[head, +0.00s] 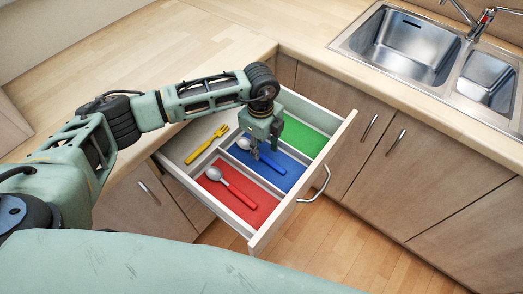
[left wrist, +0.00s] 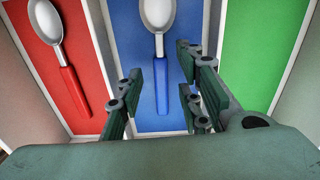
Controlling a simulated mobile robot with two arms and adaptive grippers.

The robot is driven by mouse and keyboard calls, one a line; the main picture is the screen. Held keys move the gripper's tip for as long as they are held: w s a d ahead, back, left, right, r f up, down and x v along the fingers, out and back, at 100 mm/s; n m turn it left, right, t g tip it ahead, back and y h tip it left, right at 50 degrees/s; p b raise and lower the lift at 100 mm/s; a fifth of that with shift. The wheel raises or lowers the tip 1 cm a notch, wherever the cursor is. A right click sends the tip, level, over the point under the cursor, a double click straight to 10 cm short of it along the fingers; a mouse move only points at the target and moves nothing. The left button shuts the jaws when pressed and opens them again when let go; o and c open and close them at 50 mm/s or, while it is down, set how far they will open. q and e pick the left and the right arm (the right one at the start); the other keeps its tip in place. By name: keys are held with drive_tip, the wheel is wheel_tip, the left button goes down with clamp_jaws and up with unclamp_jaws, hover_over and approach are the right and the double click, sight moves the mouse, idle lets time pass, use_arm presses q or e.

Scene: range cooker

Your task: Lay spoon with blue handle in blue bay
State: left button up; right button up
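The spoon with the blue handle (head: 272,164) lies in the blue bay (head: 288,182) of the open drawer. Its grey bowl points to the back of the bay, and it also shows in the left wrist view (left wrist: 161,88). My left gripper (head: 256,154) is over the blue bay, pointing down at the spoon. In the left wrist view its fingers (left wrist: 160,88) are open, one on each side of the blue handle, with gaps between them and the handle. The gripper hides part of the spoon in the head view. My right gripper is not in view.
The red bay (head: 262,208) holds a red-handled spoon (head: 230,186). The pale bay (head: 182,143) at the left holds a yellow fork (head: 207,144). The green bay (head: 305,137) looks empty. The drawer (head: 262,240) has raised walls and dividers. Worktop and sink (head: 405,48) lie behind.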

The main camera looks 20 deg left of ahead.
sight(261, 155)
use_arm(q)
wheel_tip(261, 155, up, 9)
drive_tip(key=b, duration=0.1)
drive_tip(key=shift+r, duration=0.2)
